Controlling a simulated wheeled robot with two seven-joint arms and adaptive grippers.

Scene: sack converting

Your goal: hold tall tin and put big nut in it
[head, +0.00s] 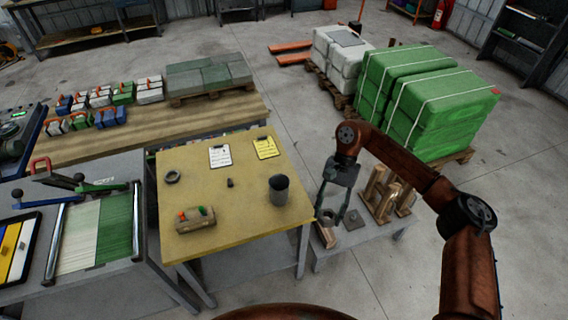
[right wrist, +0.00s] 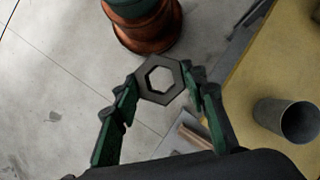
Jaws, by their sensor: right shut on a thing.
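The tall tin (head: 279,190) is a dark grey open cylinder, upright near the right edge of the yellow table. It also shows at the right of the right wrist view (right wrist: 287,122). My right gripper (head: 330,214) is to the right of the tin, above the small side table. It is shut on the big nut (right wrist: 146,82), a dark grey hexagonal ring held between the fingertips with its hole facing the wrist camera. The nut and tin are apart. My left gripper is out of view, and nothing holds the tin.
The yellow table (head: 215,206) also bears a dark ring (head: 172,176), a small dark piece (head: 230,183), a wooden block with coloured knobs (head: 195,218) and two clipboards (head: 220,155). A wooden stand (head: 383,198) and a dark square plate (head: 353,220) are on the side table.

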